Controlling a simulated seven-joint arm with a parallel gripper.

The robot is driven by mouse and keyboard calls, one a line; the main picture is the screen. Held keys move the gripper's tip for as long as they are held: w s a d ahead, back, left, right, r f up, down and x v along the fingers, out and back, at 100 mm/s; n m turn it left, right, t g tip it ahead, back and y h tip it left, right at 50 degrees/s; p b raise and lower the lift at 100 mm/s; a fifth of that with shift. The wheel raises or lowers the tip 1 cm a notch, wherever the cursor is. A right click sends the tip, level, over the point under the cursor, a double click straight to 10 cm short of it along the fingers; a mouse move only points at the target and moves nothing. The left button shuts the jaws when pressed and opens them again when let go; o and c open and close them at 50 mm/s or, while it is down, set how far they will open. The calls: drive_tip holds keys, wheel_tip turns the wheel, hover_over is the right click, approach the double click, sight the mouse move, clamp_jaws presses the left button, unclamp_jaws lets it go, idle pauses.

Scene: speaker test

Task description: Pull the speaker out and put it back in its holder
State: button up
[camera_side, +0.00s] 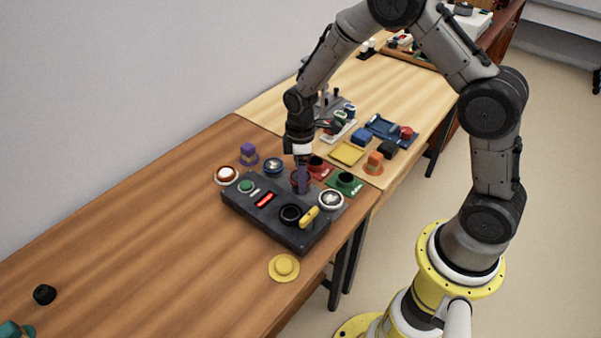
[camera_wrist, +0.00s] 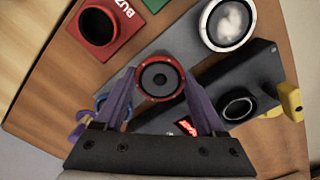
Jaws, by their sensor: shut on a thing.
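The speaker (camera_wrist: 160,79), round with a black cone and a red rim, sits between the two purple fingers of my gripper (camera_wrist: 158,90) in the wrist view. My gripper is shut on it. In the side view my gripper (camera_side: 302,180) points down at the back edge of the dark control box (camera_side: 262,218), and its fingers mostly hide the speaker. A red block (camera_wrist: 103,28) with a round dark opening and white letters "BUZ" shows at the wrist view's upper left. The opening looks empty. I cannot tell the gap between speaker and surface.
The box carries a black ring (camera_side: 291,214), a yellow handle (camera_side: 309,216) and a lit red display (camera_side: 264,200). A white-rimmed round part (camera_side: 331,199) stands right of the gripper, a green block (camera_side: 345,184) behind it. The table's left side is largely clear.

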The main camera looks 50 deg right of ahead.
drive_tip(key=shift+f, duration=0.7)
idle(0.9)
drive_tip(key=o, duration=1.2)
drive_tip(key=shift+o, duration=0.2)
drive_tip(key=shift+r, duration=3.75)
